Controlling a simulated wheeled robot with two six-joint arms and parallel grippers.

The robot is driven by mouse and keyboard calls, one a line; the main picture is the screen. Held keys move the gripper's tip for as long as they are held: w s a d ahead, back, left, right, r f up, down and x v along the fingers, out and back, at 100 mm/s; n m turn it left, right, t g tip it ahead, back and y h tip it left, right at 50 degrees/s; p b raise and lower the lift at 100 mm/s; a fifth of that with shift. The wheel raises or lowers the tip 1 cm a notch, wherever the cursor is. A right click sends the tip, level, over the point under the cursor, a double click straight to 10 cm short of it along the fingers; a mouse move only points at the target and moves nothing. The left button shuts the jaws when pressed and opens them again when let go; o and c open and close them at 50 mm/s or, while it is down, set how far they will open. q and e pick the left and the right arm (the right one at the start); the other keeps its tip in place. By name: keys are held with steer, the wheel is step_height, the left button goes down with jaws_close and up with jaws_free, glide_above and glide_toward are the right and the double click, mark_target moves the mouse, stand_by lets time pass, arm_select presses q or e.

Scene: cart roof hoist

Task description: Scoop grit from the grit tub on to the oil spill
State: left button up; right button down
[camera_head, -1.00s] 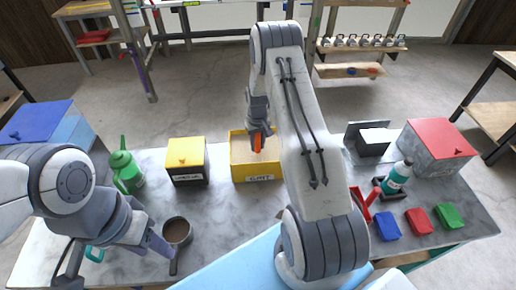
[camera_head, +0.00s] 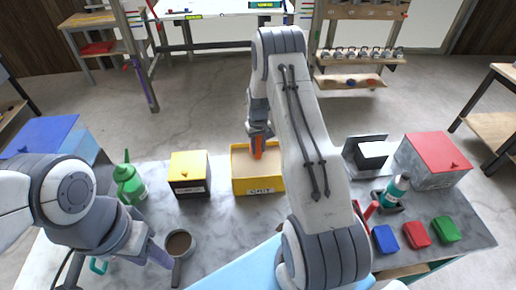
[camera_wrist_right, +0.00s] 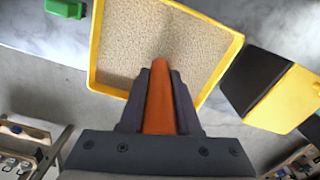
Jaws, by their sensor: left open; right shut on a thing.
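The yellow grit tub (camera_head: 260,186) stands near the far edge of the bench, and pale grit (camera_wrist_right: 130,45) covers its floor in the right wrist view. My right gripper (camera_wrist_right: 160,85) is over the tub and shut on an orange handle (camera_wrist_right: 160,105), likely the scoop's; it also shows in the head view (camera_head: 258,148). The scoop's working end is not clearly visible, so I cannot tell if it holds grit. My left gripper (camera_head: 160,255) is open and empty at the front left, beside a dark round pan (camera_head: 179,243) with brown contents. I cannot make out the oil spill.
A yellow-lidded box (camera_head: 189,174) stands left of the tub, then a green can (camera_head: 128,182). To the right are a red-lidded box (camera_head: 434,158), a teal bottle (camera_head: 396,188), and blue (camera_head: 385,238), red (camera_head: 416,234) and green (camera_head: 446,229) blocks. Marble between pan and tub looks clear.

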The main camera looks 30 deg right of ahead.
mark_target(258, 140)
arm_select(q)
steer(key=shift+r+p, duration=1.3)
steer(key=shift+r, duration=0.15)
arm_select(e)
steer(key=shift+s+r, duration=0.1)
steer(key=shift+r, duration=2.1)
steer(key=shift+a, duration=0.1)
